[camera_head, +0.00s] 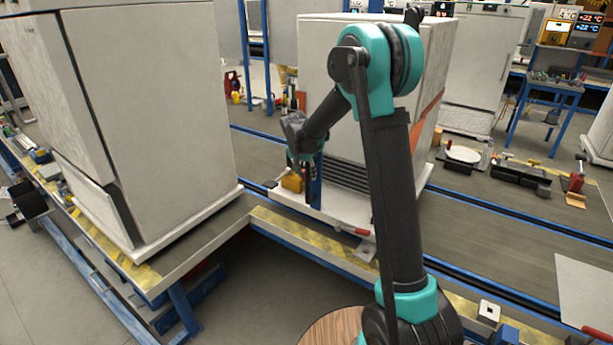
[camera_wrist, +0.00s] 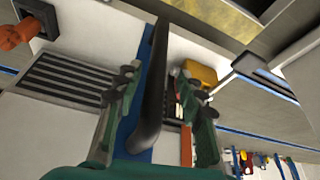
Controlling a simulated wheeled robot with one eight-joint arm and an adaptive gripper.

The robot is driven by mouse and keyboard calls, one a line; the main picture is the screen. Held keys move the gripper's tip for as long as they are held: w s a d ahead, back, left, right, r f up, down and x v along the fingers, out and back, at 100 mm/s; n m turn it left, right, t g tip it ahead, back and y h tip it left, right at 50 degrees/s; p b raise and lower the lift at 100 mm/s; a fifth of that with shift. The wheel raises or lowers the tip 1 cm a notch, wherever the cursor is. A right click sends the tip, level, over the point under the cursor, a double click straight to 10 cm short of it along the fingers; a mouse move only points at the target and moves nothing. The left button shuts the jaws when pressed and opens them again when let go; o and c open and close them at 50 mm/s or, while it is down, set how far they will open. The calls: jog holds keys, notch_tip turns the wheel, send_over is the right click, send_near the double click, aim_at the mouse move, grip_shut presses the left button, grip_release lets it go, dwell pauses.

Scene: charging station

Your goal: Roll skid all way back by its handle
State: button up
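The skid (camera_head: 342,218) is a low white platform under a tall white cabinet on the line in the head view. A blue upright (camera_head: 316,185) stands at its front left. In the wrist view a dark curved handle (camera_wrist: 157,75) runs along the blue upright and between my gripper's fingers. My gripper (camera_wrist: 160,92) has its green fingers spread, one on each side of the handle, with gaps visible beside it. In the head view my gripper (camera_head: 306,166) is at the upright, and the handle is hard to make out there.
The white cabinet (camera_head: 350,100) stands on the skid; a yellow block (camera_head: 292,183) is near its front left. Another large cabinet (camera_head: 130,130) stands at the left. Blue rails (camera_head: 490,215) cross the grey bench. A tray and tools (camera_head: 518,174) lie farther right.

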jog(key=v, duration=1)
jog(key=shift+r, duration=0.2)
jog(key=s+d+f+n, duration=0.1)
jog(key=s+d+f, duration=0.3)
jog(key=s, duration=0.7)
jog(key=s+d+f+n+y, duration=0.1)
jog(key=s+d+f+n, duration=0.1)
jog(key=s+d+f, duration=0.2)
jog(key=s+d+f+n, duration=0.2)
jog(key=s+d, duration=0.7)
jog(key=s, duration=1)
notch_tip(320, 180, down, 2)
jog(key=shift+s+f+y, duration=0.1)
jog(key=shift+s+y, duration=0.15)
jog(key=shift+y, duration=0.15)
